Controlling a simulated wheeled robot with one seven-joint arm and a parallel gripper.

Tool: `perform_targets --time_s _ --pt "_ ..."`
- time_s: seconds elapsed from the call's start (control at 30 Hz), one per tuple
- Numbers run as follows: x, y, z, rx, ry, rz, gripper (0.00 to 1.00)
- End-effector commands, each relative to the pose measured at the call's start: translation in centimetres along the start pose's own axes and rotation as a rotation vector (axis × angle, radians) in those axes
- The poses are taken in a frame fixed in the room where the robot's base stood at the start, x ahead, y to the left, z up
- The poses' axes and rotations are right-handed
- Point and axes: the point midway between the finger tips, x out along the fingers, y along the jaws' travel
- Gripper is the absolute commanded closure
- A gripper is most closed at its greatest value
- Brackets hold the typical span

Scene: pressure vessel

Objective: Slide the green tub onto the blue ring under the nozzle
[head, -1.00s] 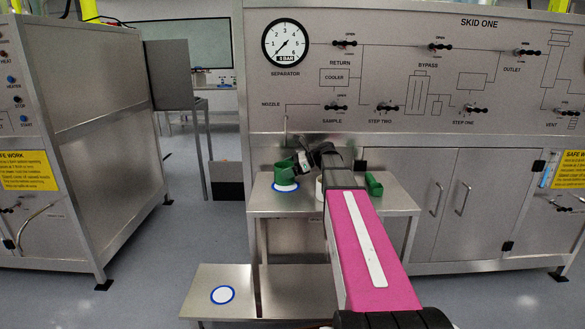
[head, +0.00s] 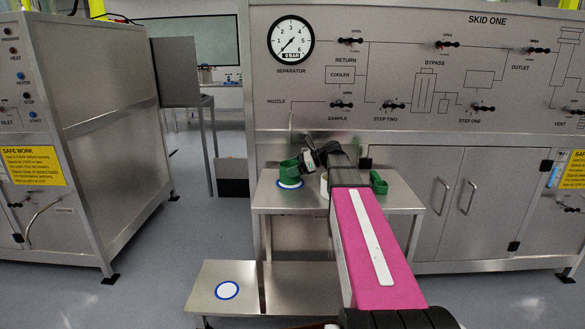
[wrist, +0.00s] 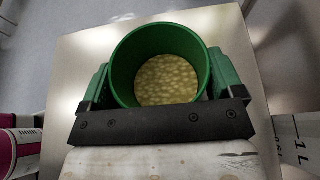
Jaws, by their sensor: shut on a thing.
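The green tub (head: 289,170) is upright on the small steel table, below the nozzle (head: 291,122). A white disc with a blue rim, the blue ring (head: 290,185), shows at the tub's near edge; the tub hides the rest, so I cannot tell how well they line up. My gripper (wrist: 160,85) is shut on the tub, with a green finger on each side, in the wrist view. The wrist view looks down into the tub (wrist: 165,30), with a yellowish mottled inside. No blue ring shows there.
A second green object (head: 379,183) stands on the table, right of my arm. A white vessel (wrist: 293,140) and a magenta-and-white object (wrist: 20,145) flank my gripper in the wrist view. Another blue-rimmed disc (head: 227,290) lies on the lower step. The skid panel (head: 400,80) rises behind.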

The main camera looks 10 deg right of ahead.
Motion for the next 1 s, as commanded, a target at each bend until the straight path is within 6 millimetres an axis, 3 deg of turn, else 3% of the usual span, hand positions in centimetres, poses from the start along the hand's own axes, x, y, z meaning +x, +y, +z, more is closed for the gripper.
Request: perform_targets --time_s 0.2,0.5,0.53,0.57,0.87,1.0 --pt "0.2 1.4 0.1 0.000 0.000 0.001 0.64" --pt "0.2 1.5 0.1 0.000 0.000 0.001 0.64" --pt "0.2 1.5 0.1 0.000 0.000 0.001 0.10" --pt "0.2 1.5 0.1 0.000 0.000 0.001 0.00" --pt "0.0 1.4 0.1 0.000 0.000 0.001 0.00" --pt "-1.4 1.4 0.1 0.000 0.000 0.000 0.00"
